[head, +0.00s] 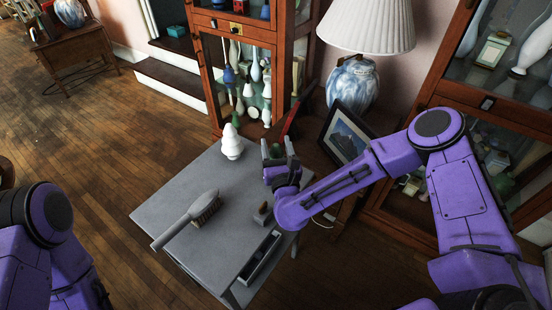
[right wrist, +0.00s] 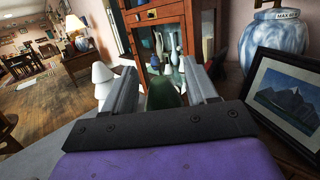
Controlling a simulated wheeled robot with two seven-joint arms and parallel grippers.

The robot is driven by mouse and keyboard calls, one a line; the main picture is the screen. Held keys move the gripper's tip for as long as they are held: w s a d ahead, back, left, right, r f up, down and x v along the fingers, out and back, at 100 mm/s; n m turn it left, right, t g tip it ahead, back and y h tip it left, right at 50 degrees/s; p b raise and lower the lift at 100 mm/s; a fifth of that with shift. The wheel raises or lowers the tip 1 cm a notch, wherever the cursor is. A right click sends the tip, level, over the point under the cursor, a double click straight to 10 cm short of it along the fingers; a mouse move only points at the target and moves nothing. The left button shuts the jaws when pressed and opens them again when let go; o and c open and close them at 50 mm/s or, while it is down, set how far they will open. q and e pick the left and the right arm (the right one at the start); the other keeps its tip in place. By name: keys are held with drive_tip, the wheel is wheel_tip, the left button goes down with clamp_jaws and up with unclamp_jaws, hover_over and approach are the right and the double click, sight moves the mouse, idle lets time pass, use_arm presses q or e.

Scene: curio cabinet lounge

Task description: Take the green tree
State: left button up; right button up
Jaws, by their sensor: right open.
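The green tree (right wrist: 162,92) stands between the two fingers of my right gripper (right wrist: 163,88) in the right wrist view. Its lower part is hidden by the gripper body. In the head view a bit of the green tree (head: 276,151) shows between the fingertips of my right gripper (head: 276,147), at the far right corner of the grey table (head: 165,200). The right gripper is open, with a finger on each side of the tree; I cannot tell if either touches it. My left gripper is out of view; only part of my left arm shows.
A white tree (head: 232,143) stands left of the gripper on the table. A brush (head: 188,218) and a small brown object (head: 262,212) lie nearer. A framed picture (head: 345,135), a lamp (head: 353,80) and a glass cabinet (head: 290,60) stand behind.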

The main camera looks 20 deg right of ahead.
drive_tip(key=shift+w, duration=0.2)
clamp_jaws()
drive_tip(key=shift+r, duration=0.1)
